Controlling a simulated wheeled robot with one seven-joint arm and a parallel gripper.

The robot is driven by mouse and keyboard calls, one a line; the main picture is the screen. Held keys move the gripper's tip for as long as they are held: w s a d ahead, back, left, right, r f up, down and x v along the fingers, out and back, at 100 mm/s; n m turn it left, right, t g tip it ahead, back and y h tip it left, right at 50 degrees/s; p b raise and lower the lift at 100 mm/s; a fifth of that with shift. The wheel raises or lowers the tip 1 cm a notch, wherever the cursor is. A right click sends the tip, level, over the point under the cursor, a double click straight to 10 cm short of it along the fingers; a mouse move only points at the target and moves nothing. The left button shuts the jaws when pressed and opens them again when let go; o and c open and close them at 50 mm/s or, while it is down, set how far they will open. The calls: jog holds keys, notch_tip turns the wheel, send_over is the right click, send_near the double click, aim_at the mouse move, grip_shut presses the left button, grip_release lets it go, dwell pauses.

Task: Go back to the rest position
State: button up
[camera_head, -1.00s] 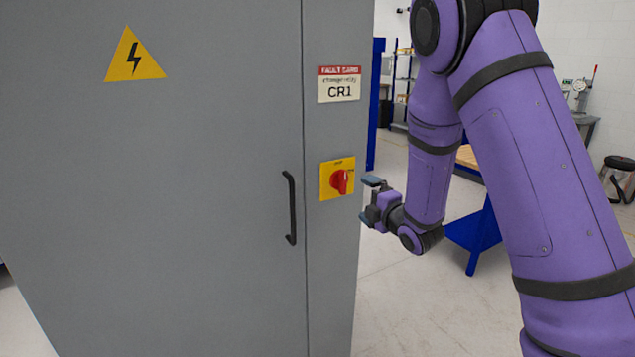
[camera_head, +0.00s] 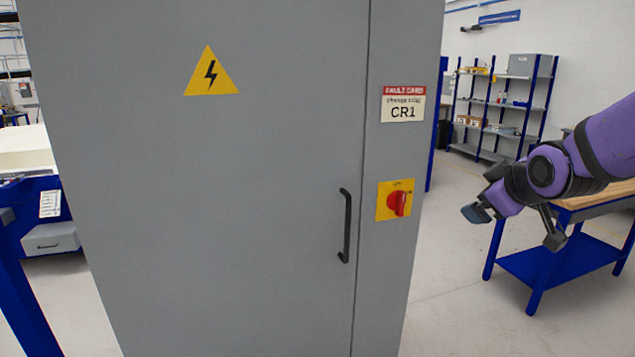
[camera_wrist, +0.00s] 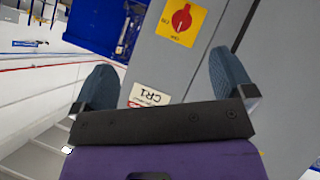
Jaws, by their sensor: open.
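My gripper (camera_head: 515,225) is at the right in the head view, to the right of the grey cabinet (camera_head: 250,200) and apart from it. Its two fingers are spread wide with nothing between them. In the wrist view the blue-grey fingertips of my gripper (camera_wrist: 165,85) stand far apart. The cabinet's red rotary switch (camera_head: 398,203) on a yellow plate also shows in the wrist view (camera_wrist: 181,18). The cabinet door is shut, with a black handle (camera_head: 345,225). A CR1 fault card (camera_head: 403,108) is above the switch.
A blue workbench with a wooden top (camera_head: 590,203) stands behind my gripper at the right. A blue shelf rack (camera_head: 500,105) is farther back. Another blue bench (camera_head: 25,240) is at the left. The floor between cabinet and right bench is clear.

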jog(key=s+a+r+m+g, duration=0.1)
jog(key=s+m+g, duration=0.2)
jog(key=s, duration=0.9)
jog(key=s+r+m+g, duration=0.2)
jog(key=s+m, duration=0.2)
jog(key=s, duration=0.8)
jog(key=shift+a+m+g, duration=0.3)
jog(key=shift+a+g, duration=0.1)
jog(key=shift+r, duration=0.1)
jog(key=shift+c, duration=0.5)
